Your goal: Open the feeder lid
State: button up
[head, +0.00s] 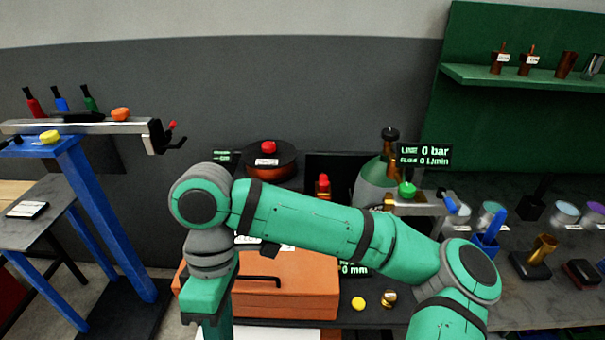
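A round orange-brown pot with a dark lid (258,159) and a red knob (268,147) stands at the back of the bench, left of centre. It looks like the feeder, but its white label is too small to read. The lid lies flat on the pot and appears closed. My teal arm crosses in front of the bench, below the pot, and bends down at the left. My gripper is not in view; the arm's far end runs down to the bottom edge of the picture.
An orange box (285,297) with a black handle sits in front, partly behind my arm. A green gas bottle (374,180) stands right of the pot. A blue frame (103,220) with a metal beam is at left. Cups and holders crowd the right bench.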

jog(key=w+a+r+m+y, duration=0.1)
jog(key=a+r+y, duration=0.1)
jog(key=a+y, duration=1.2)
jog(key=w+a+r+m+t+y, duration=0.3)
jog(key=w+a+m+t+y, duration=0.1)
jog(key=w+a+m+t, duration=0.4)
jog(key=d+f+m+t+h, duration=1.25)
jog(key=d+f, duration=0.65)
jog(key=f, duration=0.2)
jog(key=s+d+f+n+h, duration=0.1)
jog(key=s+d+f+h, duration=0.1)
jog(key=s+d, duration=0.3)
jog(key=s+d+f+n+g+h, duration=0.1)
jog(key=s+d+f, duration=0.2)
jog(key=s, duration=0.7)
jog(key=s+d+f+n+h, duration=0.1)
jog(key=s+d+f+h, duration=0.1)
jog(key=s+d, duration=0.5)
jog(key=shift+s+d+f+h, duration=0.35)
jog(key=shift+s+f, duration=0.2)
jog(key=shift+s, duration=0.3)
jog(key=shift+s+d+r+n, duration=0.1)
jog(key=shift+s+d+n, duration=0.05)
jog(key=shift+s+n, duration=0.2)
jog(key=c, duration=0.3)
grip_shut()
